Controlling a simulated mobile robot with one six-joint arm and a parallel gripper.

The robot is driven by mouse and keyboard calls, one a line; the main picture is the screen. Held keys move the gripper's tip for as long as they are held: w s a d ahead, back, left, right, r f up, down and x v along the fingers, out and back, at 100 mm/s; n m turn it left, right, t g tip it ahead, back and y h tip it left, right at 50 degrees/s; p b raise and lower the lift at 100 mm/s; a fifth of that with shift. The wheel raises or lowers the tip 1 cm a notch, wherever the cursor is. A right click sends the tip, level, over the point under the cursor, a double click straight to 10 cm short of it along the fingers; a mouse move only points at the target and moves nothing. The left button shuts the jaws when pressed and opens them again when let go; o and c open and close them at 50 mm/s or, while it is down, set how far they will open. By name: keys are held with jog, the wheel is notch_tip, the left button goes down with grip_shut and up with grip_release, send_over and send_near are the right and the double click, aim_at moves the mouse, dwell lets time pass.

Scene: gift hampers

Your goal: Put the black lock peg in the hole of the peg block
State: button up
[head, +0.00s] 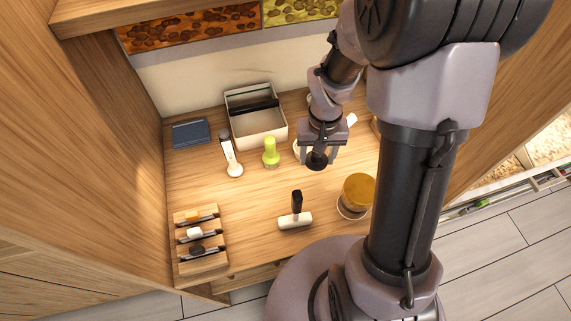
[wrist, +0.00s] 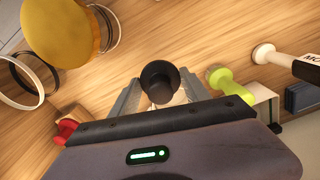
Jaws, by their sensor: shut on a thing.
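My gripper (head: 318,158) points down above the middle of the table and is shut on the black lock peg (head: 317,161). In the wrist view the peg's round dark end (wrist: 159,75) shows between the two grey fingers. It looks clear of the table, but the height is hard to judge. I cannot identify the peg block for certain. A piece of a wooden block (wrist: 74,117) shows at the lower left of the wrist view, beside a red thing (wrist: 67,130), mostly hidden by my gripper. I see no hole.
A lime-green piece (head: 271,154), a white-and-black piece (head: 231,158) and a pale bin (head: 263,142) stand left of my gripper. A black-handled mallet (head: 295,219) and an amber jar (head: 358,191) are in front. A wooden rack (head: 184,256) holds small items at front left.

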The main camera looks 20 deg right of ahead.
jog(key=w+a+f+b, duration=0.1)
jog(key=a, duration=0.1)
jog(key=a+f+b, duration=0.1)
jog(key=a+f, duration=0.1)
jog(key=a, duration=0.1)
jog(key=w+a+f+b, duration=0.1)
jog(key=a+b, duration=0.1)
jog(key=shift+w+a+f, duration=0.35)
jog(key=shift+f, duration=0.05)
jog(key=shift+r, duration=0.2)
jog(key=shift+f, duration=0.1)
jog(key=o, duration=1.4)
